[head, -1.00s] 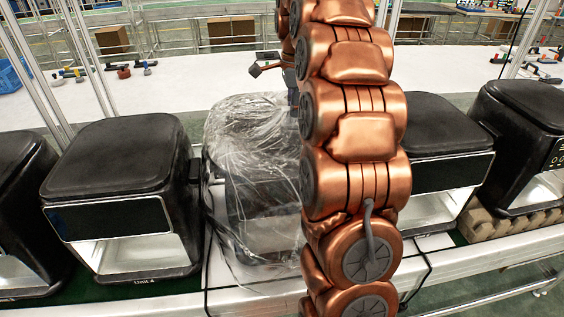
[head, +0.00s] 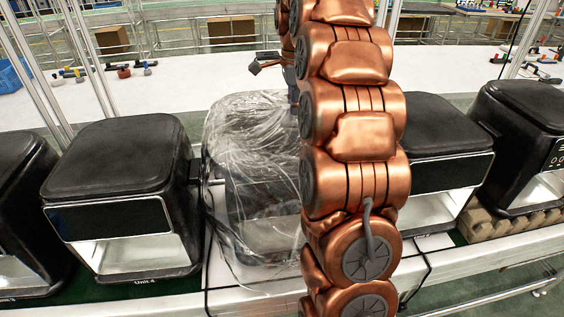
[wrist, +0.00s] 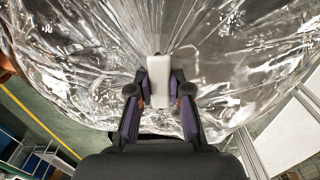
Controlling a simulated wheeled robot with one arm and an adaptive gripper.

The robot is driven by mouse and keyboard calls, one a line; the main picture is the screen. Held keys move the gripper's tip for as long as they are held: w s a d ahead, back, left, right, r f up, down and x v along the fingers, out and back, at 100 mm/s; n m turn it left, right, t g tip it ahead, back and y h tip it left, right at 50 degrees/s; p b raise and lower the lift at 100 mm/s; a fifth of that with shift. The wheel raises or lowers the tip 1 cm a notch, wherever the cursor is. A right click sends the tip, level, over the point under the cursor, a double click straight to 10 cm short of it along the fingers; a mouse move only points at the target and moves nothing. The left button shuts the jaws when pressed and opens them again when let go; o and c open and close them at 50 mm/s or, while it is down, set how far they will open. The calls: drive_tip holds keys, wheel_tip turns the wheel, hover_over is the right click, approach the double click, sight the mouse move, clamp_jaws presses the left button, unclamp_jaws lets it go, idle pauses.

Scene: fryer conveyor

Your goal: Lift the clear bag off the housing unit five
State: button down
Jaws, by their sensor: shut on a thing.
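The clear bag (head: 245,150) is draped over a dark housing in the middle of the line, just right of the one marked Unit 4. The housing (head: 262,205) shows dimly through the film; its right part is hidden behind my arm. In the wrist view the clear bag (wrist: 75,70) fills the upper picture, with creases running in to my gripper (wrist: 160,90). The fingers are shut on the bag, close around a small pale block where the creases meet. In the head view the fingertips are mostly hidden by my arm. The bag's lower part still hangs around the housing.
Black housings stand on both sides: Unit 4 (head: 120,190) close on the left, another (head: 440,150) on the right. A brown carton tray (head: 510,225) lies at the far right. Behind is a white table (head: 200,75) with scattered tools.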

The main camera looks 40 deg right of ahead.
drive_tip(key=shift+r, duration=0.65)
idle(0.3)
drive_tip(key=c, duration=1)
unclamp_jaws()
drive_tip(key=shift+f, duration=0.1)
